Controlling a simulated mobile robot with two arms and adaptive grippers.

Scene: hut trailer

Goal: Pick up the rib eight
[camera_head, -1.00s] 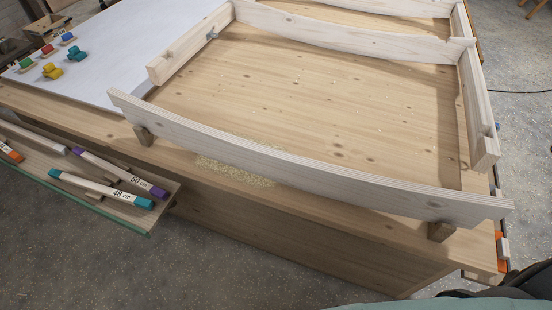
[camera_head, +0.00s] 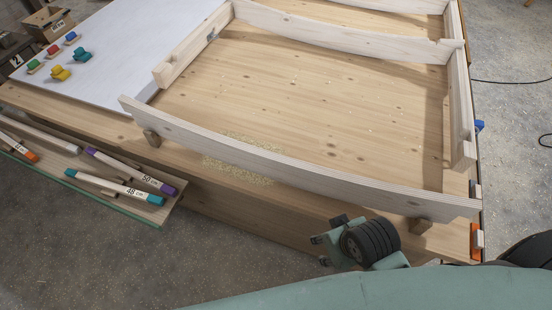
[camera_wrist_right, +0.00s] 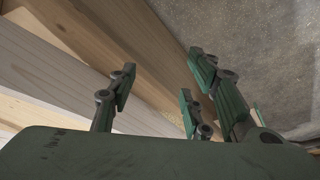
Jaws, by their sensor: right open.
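My left gripper is not in view.
A pale frame with another curved rib (camera_head: 350,38) stands behind on the bench. A white sheet (camera_head: 125,50) carries several small coloured pieces. A side shelf (camera_head: 90,195) holds marked sticks, including 48 cm and 50 cm. Sawdust (camera_head: 238,170) lies near the rib.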

